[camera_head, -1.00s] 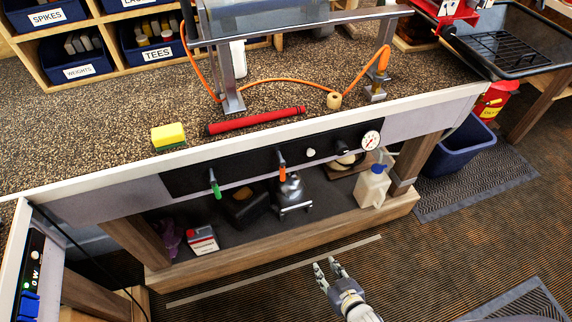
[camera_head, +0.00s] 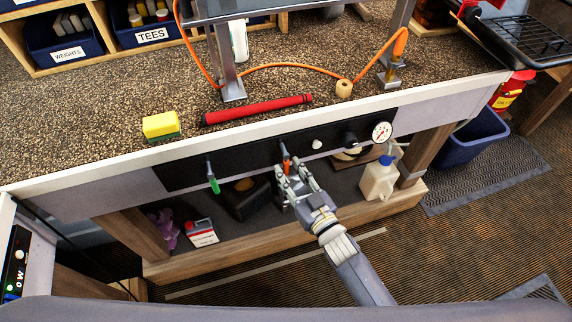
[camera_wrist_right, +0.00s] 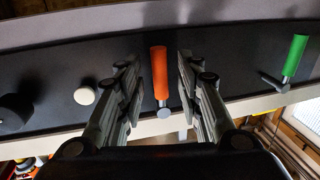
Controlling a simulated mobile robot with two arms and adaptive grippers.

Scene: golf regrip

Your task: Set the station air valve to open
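A black valve panel (camera_head: 240,158) runs along the bench front below the white edge. It carries a lever with an orange handle (camera_head: 285,163) and a lever with a green handle (camera_head: 214,184); which one is the station air valve is not labelled legibly. My right gripper (camera_head: 292,176) is at the orange lever. In the right wrist view my right gripper (camera_wrist_right: 158,85) is open, with the orange handle (camera_wrist_right: 159,72) between its fingers and gaps on both sides. The green handle (camera_wrist_right: 295,55) is off to the right there. My left gripper is not in view.
A white knob (camera_head: 317,144), a dark knob (camera_head: 350,139) and a pressure gauge (camera_head: 382,132) sit farther right on the panel. A red grip (camera_head: 257,109) lies on the bench.

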